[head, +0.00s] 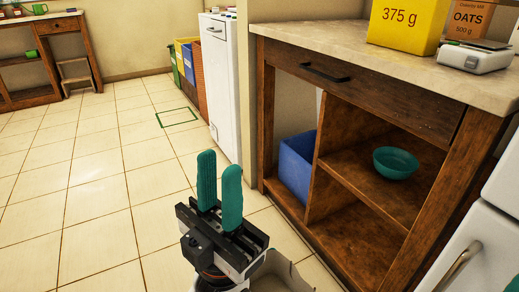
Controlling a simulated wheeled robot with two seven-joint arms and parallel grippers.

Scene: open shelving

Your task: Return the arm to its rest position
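My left gripper (219,178) stands in the lower middle of the head view, with its two teal fingers pointing up. A narrow gap shows between the fingers, and nothing is held there. It is in front of the wooden shelf unit, to the left of it in the picture, over the tiled floor. Of my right gripper, only a small teal piece (512,284) shows at the bottom right corner; the rest is out of the picture.
The wooden shelf unit (285,186) holds a teal bowl (396,164) and a blue bin (297,165). A yellow box (406,25), an oats box (468,18) and a white scale (474,59) stand on its top. A white appliance (468,240) is close at right. The left floor is clear.

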